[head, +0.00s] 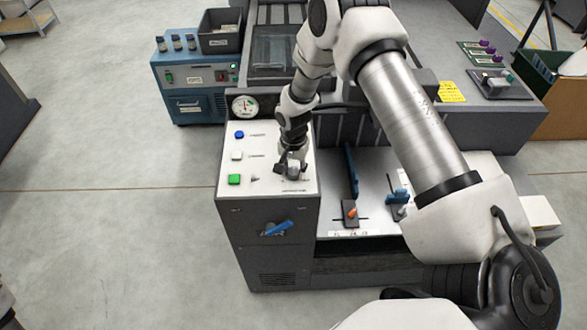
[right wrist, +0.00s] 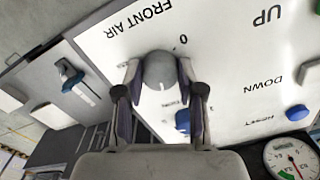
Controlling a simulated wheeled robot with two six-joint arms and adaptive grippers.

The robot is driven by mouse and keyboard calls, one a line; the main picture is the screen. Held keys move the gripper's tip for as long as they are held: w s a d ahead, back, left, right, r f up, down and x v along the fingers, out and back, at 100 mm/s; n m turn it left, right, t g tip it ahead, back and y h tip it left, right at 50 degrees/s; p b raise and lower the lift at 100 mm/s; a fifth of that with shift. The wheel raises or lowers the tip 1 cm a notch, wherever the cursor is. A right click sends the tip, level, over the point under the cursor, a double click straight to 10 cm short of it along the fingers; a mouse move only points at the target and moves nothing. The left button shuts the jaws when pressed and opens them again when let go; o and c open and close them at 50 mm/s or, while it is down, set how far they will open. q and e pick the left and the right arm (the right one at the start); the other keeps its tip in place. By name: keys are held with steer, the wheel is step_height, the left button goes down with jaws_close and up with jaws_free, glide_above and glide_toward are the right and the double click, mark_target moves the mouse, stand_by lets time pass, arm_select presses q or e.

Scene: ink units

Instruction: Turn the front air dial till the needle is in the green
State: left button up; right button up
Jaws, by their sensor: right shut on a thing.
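The front air dial (right wrist: 159,72) is a round grey knob on the white panel (right wrist: 232,60), beside the printed words FRONT AIR and a 0. My right gripper (right wrist: 160,82) has one finger on each side of the knob and is shut on it. In the head view my right gripper (head: 291,168) reaches down onto the panel's right side and mostly hides the dial. The round gauge (head: 244,105) stands at the panel's back edge; it also shows in the right wrist view (right wrist: 290,158). My left gripper is out of view.
Blue (head: 239,134), white (head: 237,156) and green (head: 234,179) buttons sit left of the dial. A blue handle (head: 279,228) is on the cabinet front. Blue upright parts (head: 351,170) stand on the tray right of the panel. The floor at left is clear.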

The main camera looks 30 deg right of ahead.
mark_target(293, 171)
steer(key=o, duration=1.2)
steer(key=shift+f, duration=0.1)
steer(key=shift+c, duration=0.2)
step_height(293, 171, up, 12)
stand_by(1.3)
